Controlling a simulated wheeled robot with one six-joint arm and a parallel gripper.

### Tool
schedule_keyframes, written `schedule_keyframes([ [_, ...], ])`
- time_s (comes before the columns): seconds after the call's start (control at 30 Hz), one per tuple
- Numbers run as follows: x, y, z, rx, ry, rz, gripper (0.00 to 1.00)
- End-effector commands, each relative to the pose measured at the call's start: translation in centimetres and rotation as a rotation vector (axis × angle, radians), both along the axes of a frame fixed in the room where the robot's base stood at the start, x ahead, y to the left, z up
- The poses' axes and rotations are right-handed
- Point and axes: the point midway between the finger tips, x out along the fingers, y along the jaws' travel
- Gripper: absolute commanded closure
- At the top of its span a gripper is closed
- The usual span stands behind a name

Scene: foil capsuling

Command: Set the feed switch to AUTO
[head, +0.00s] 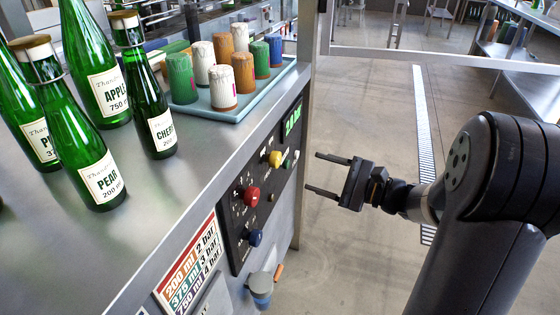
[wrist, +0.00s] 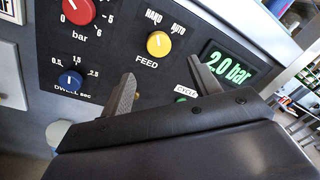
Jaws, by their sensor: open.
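The feed switch is a round yellow knob (wrist: 159,44) on a dark control panel, under the printed words HAND and AUTO and above the word FEED. Its pointer mark is too small to read with certainty. The yellow knob (head: 275,158) also shows on the panel in the head view. My gripper (head: 313,171) is open and empty, to the right of the panel and apart from it, its fingers pointing toward it. In the wrist view, my gripper's two fingers (wrist: 162,70) stand apart below the yellow knob, one to each side of it.
A red bar knob (wrist: 78,10), a blue dwell knob (wrist: 69,80) and a green display (wrist: 227,68) reading 2.0 bar surround the switch. Green bottles (head: 85,155) and a tray (head: 235,112) of foil capsules stand on the counter.

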Motion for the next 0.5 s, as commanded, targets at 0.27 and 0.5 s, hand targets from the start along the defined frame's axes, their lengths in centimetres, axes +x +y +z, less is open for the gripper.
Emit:
schedule_keyframes([
  [0.27,1.8,4.2,-0.1,-0.003,0.000,0.007,0.41],
  [0.5,3.4,7.6,-0.1,-0.004,0.001,0.006,0.41],
])
